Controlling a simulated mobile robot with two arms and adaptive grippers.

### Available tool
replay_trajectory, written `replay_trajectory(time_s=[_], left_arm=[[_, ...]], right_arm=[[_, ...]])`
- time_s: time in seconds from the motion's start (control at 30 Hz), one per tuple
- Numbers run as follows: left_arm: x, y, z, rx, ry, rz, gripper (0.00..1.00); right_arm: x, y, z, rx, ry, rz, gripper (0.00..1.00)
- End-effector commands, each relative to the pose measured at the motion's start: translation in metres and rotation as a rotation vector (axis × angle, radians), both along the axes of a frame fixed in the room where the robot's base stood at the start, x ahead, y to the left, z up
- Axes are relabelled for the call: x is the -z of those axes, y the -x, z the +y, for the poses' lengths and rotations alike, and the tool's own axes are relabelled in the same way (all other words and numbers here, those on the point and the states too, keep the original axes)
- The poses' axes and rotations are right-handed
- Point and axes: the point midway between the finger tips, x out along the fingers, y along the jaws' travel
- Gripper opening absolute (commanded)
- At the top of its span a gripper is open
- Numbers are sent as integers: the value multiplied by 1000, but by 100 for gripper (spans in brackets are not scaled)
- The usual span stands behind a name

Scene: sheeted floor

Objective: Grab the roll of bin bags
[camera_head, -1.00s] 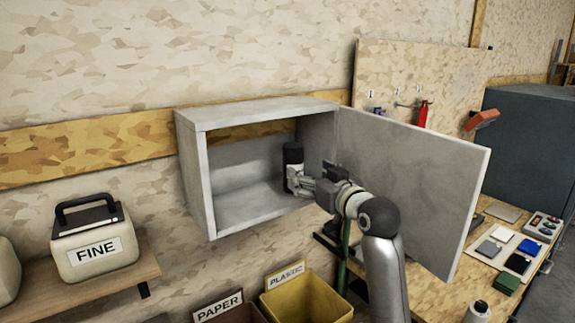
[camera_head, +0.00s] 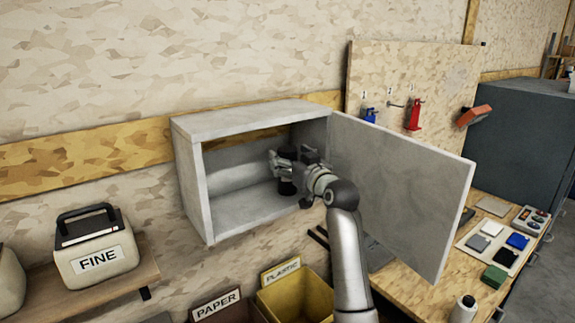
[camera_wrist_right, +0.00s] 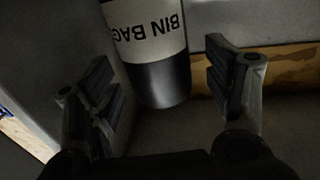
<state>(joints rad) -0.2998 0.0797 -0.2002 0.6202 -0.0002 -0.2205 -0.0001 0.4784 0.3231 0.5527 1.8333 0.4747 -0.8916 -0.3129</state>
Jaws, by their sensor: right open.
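The roll of bin bags (camera_head: 287,187) is a dark upright cylinder inside the open wall cabinet (camera_head: 196,180), near its right side. In the right wrist view the roll (camera_wrist_right: 162,82) shows a white label reading "BIN BAG", upside down in the picture. My right gripper (camera_head: 288,165) reaches into the cabinet and covers part of the roll in the head view. In the right wrist view its two fingers (camera_wrist_right: 168,95) are spread apart, with the roll between and beyond them and gaps on both sides. My left gripper is not in view.
The cabinet door (camera_head: 405,190) stands open to the right of my right arm. Below are a yellow PLASTIC bin (camera_head: 298,300) and a PAPER bin (camera_head: 225,310). A FINE box (camera_head: 97,255) sits on a shelf at left. A workbench (camera_head: 415,270) with small items is at right.

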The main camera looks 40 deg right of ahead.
Motion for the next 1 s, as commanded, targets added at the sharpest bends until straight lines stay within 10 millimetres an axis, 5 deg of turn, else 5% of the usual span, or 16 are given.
replay_trajectory(time_s=[0.47, 0.9, 1.0], left_arm=[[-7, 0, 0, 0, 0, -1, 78], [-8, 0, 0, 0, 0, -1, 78], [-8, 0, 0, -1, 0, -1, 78]], right_arm=[[0, -16, -5, 1, 1, -1, 73], [0, -16, -5, 1, 1, 0, 17], [-1, -15, -5, 2, 2, -3, 17]])
